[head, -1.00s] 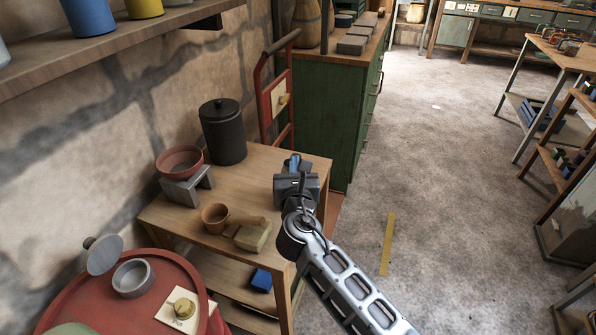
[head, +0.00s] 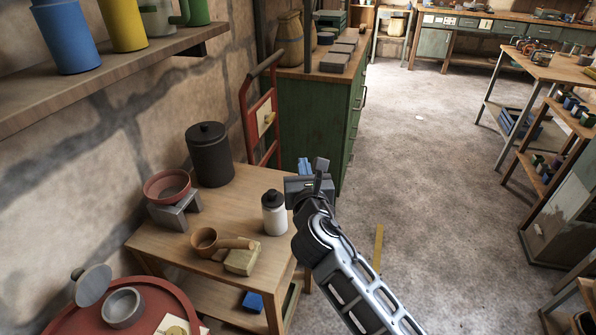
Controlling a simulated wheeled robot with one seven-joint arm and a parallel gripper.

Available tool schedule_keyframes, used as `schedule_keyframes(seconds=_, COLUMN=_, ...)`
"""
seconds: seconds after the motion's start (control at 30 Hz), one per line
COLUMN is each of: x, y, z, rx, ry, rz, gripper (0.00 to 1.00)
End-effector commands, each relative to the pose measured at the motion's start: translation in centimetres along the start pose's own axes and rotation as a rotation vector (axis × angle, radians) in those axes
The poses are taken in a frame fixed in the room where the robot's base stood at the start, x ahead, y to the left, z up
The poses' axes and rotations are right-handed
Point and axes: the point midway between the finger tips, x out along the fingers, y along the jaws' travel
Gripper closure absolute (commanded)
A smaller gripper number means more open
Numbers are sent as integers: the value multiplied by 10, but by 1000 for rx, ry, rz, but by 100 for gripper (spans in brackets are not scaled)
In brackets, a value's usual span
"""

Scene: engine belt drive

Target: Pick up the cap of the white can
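The white can (head: 274,220) stands upright near the right edge of the wooden table. Its dark cap (head: 272,197) sits on top of it. My gripper (head: 313,167) is to the right of the can and higher in the picture, apart from the cap. It points away from the camera, and the gripper body partly hides the fingers, so I cannot see whether they are open or shut. Nothing held shows.
On the wooden table (head: 236,188) are a black lidded canister (head: 209,157), a red bowl (head: 166,183) on a grey stand, a brown cup (head: 204,241) and a tan block (head: 242,260). A green cabinet (head: 309,123) stands behind. Open floor lies right.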

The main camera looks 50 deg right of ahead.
Motion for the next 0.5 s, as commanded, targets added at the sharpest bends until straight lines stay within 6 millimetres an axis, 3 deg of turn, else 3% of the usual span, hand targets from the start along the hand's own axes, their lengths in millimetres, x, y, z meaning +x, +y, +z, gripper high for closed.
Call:
schedule_keyframes(seconds=0.2, x=-14, y=-39, z=27, rx=0, ry=-2, rz=0, gripper=100)
schedule_keyframes(seconds=0.5, x=-21, y=-60, z=39, rx=0, ry=-3, rz=1, gripper=100)
